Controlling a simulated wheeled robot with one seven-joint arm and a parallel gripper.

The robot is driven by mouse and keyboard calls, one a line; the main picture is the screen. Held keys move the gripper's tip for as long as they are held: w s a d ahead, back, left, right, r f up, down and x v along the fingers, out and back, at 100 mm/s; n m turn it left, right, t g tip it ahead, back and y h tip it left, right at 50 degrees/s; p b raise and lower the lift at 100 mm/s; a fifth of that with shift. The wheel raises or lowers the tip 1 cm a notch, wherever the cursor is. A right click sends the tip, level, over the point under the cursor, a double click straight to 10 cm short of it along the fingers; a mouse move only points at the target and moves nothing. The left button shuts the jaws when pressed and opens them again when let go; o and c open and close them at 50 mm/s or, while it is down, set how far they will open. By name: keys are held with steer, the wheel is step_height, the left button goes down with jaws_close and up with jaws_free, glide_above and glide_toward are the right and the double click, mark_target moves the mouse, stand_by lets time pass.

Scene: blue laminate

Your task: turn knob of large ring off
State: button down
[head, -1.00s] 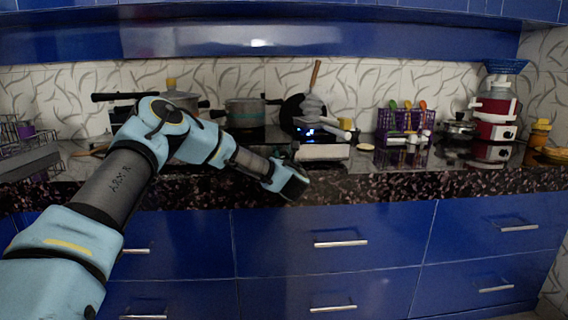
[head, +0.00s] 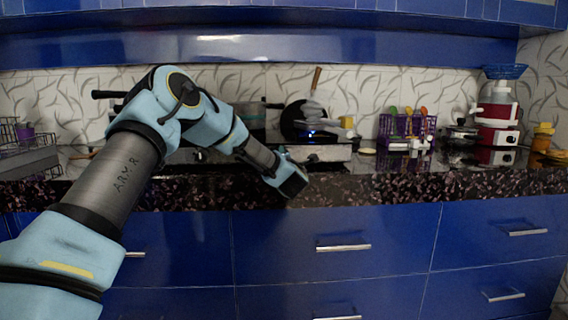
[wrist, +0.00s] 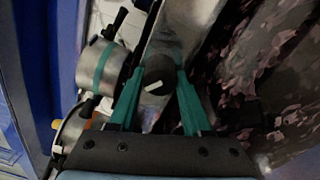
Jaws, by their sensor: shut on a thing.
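The stove (head: 330,152) stands on the counter, its pale front panel facing me. A dark pan (head: 295,120) with a wooden handle sits over its right burner, where a small blue glow shows. My gripper (head: 290,182) is at the stove's front, and its fingers are hard to make out in the head view. In the wrist view, my gripper (wrist: 158,84) has its teal fingers on either side of a round black knob (wrist: 157,69) with a white mark, and is shut on it. The white mark is tilted. I cannot tell from the frames which burner this knob serves.
A steel pot with a teal band (wrist: 100,68) is beside the stove panel in the wrist view. A purple rack (head: 405,128) and a red-and-white appliance (head: 497,112) stand right on the counter. Blue drawers (head: 335,225) lie below the counter edge.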

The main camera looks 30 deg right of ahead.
steer(key=m+b, duration=0.1)
steer(key=m, duration=0.4)
steer(key=shift+r+m, duration=0.1)
steer(key=shift+m, duration=0.3)
steer(key=shift+m+h+b, duration=0.3)
steer(key=shift+m+b, duration=0.1)
steer(key=shift+m, duration=1.9)
steer(key=shift+c, duration=1.8)
jaws_free()
steer(key=b+v, duration=0.1)
steer(key=v, duration=0.9)
steer(key=shift+s+a, duration=0.2)
steer(key=shift+s, duration=0.15)
steer(key=shift+r, duration=0.1)
